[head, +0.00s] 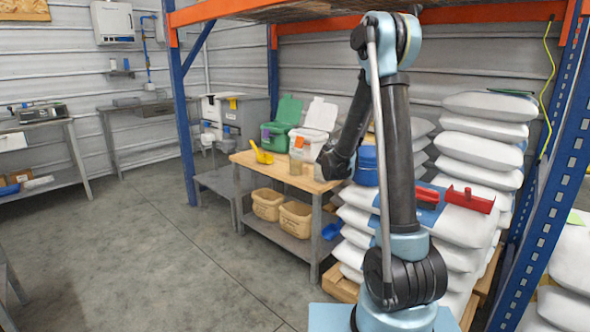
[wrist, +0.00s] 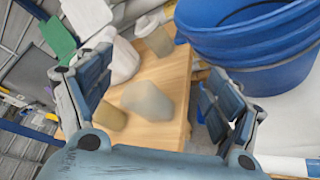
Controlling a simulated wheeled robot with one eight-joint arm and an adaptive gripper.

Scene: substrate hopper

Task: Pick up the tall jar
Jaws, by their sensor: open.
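Several small jars stand on the wooden bench top (wrist: 168,72). In the wrist view a grey translucent jar (wrist: 147,102) stands between my open fingers, lower down in the picture. A tan jar (wrist: 109,116) is by the left finger, and a grey jar with a pale lid (wrist: 155,38) stands farther back. From this steep angle I cannot tell which is the tall jar. My gripper (wrist: 155,68) is open and empty above the bench. In the head view small jars (head: 296,164) show left of my wrist; my fingers are hard to make out there.
Blue buckets (wrist: 250,45) stand close by my right finger. A green lidded bin (head: 281,122), a white lidded bin (head: 308,138) and a yellow scoop (head: 261,152) are on the bench. Stacked white sacks (head: 470,160) and a blue rack post (head: 545,170) crowd the right.

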